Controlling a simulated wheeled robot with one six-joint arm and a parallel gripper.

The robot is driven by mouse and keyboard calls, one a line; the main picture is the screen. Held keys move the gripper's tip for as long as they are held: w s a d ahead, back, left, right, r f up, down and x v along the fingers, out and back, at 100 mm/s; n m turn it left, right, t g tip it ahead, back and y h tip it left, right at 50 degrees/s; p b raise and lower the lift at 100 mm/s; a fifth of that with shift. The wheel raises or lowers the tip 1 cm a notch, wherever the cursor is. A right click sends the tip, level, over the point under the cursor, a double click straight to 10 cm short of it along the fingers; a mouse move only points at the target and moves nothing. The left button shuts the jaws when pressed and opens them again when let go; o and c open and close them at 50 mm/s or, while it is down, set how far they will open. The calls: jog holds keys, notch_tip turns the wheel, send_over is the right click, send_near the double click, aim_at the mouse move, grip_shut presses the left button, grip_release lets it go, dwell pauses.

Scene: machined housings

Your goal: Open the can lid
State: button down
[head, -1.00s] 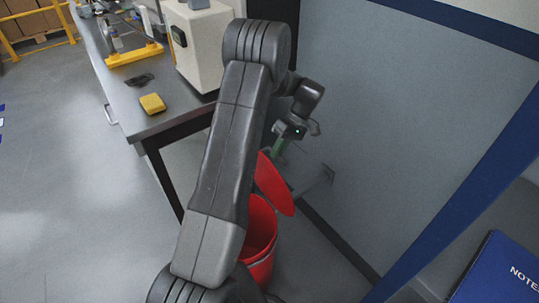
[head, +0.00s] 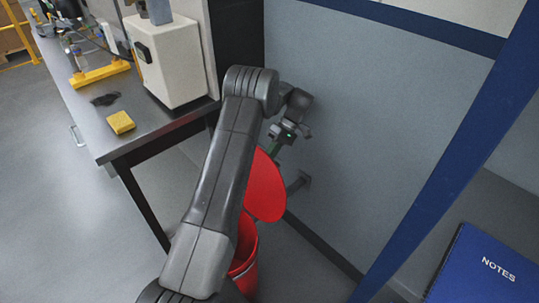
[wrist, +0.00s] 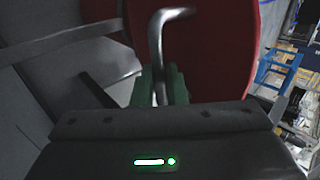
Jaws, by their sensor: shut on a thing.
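A red can (head: 246,272) stands on the floor beside the bench, partly hidden behind my arm. Its round red lid (head: 266,188) is raised and tilted steeply, so the mouth of the can shows. My gripper (head: 274,149) is above the lid's upper edge, near the wall. In the wrist view, the green fingers of my gripper (wrist: 160,87) are shut on a bent metal handle (wrist: 155,40) in front of the red lid (wrist: 205,50). The lid's hinge is hidden.
A steel bench (head: 100,140) at left holds a white machine (head: 168,60) and a yellow block (head: 121,122). The grey wall panel (head: 370,120) is close to my gripper. A blue notebook (head: 480,268) is at lower right. Open floor lies left.

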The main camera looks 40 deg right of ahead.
jog(key=shift+s+f, duration=0.1)
jog(key=shift+f, duration=0.35)
jog(key=c, duration=1.8)
grip_release()
jog(key=o, duration=0.3)
jog(key=shift+d+f, duration=0.1)
jog(key=shift+d, duration=0.05)
jog(key=shift+o, duration=0.2)
notch_tip(320, 180, up, 10)
jog(key=shift+r, duration=0.2)
jog(key=shift+f, duration=0.15)
notch_tip(320, 180, down, 9)
jog(key=shift+a, duration=0.3)
